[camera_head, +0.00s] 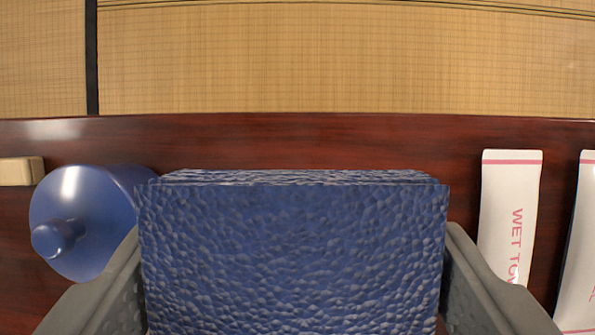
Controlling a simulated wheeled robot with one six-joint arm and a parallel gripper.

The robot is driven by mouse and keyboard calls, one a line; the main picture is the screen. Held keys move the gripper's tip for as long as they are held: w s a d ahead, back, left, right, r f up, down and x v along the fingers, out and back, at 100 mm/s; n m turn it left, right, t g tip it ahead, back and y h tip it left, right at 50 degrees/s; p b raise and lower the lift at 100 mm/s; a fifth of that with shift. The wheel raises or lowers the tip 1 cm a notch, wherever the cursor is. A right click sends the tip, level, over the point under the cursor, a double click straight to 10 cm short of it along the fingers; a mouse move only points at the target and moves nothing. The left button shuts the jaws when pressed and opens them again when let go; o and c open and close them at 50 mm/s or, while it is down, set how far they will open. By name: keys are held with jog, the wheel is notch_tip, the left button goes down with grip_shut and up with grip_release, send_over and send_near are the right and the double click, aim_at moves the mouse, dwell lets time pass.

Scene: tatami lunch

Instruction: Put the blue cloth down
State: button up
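The blue cloth (295,260) is a thick, folded block with a mottled blue and grey surface. It fills the lower middle of the view. My gripper (295,285) has one grey finger on each side of the cloth, and both fingers press against its left and right edges. The cloth hides what lies directly below and behind it. I cannot tell whether its underside touches the table.
A dark red wooden table (330,140) runs across the view, with tatami (340,60) beyond its far edge. A shiny blue lidded vessel (95,215) is close on the left, beside a beige block (20,170). White wet towel packets (511,210) lie on the right.

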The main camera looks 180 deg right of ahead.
jog(key=shift+f, duration=4)
jog(key=shift+f, duration=0.15)
jog(key=o, duration=1)
jog(key=v, duration=1.2)
jog(key=shift+s, duration=0.1)
jog(key=shift+r, duration=0.25)
